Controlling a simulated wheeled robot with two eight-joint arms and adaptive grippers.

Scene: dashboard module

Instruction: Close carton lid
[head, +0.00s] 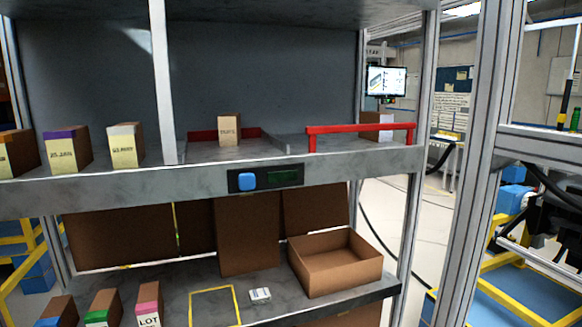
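An open brown carton (342,283) sits on the right part of the lower grey shelf. Its inside is visible and looks empty. A brown panel (315,208) stands upright right behind the carton's back edge; it looks like the raised lid, but I cannot tell whether it is joined to the carton. Neither of my grippers is in view.
A tall brown board (248,235) stands left of the carton. A small white item (260,295) and a yellow outlined square (214,307) lie on the lower shelf (262,279). The upper shelf's front edge (120,188), with a blue button (248,181), overhangs. A metal post (412,230) stands at right.

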